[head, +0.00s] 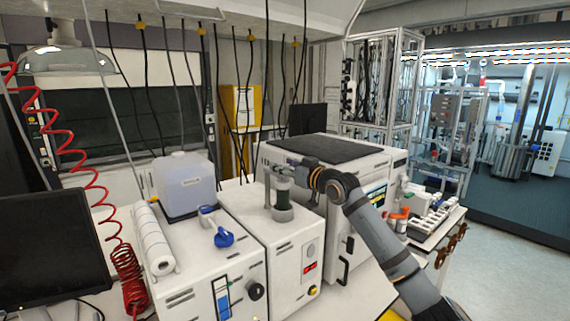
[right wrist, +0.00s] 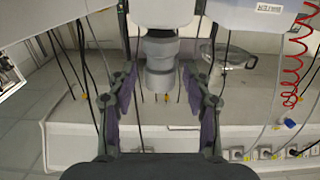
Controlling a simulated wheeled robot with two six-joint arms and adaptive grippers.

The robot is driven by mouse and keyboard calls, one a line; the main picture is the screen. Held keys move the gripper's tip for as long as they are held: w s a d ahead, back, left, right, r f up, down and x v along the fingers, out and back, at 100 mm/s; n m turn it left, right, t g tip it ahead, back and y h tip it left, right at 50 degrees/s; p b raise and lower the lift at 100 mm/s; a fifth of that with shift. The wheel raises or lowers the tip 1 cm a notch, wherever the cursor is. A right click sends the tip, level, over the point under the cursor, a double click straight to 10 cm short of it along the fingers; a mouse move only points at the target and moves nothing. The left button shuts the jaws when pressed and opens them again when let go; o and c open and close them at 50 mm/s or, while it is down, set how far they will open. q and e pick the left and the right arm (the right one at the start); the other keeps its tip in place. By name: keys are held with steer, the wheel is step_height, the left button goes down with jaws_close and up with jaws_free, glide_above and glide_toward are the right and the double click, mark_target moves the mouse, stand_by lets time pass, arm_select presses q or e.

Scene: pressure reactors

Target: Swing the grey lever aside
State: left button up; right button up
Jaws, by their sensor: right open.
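A small grey reactor fitting with a dark body and a round grey collar (head: 282,214) stands on the white box unit. A thin upright grey bar (head: 267,189) rises at its left side; I cannot tell for certain whether this is the grey lever. My right gripper (head: 292,167) comes in from the right at the height of the fitting's top. In the right wrist view the gripper (right wrist: 159,82) is open, its two purple-padded fingers spread wide. A stepped grey cylinder (right wrist: 160,58) shows between and beyond them, with no visible contact. My left gripper is not in view.
A clear plastic canister (head: 186,183), a blue-and-white item (head: 220,234) and a white roll (head: 153,240) sit on the units to the left. A larger white machine (head: 325,152) with a dark top stands behind the gripper. Black cables hang behind; a red coiled hose (head: 78,140) hangs far left.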

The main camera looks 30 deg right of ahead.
steer(key=shift+c, duration=1.4)
jaws_close()
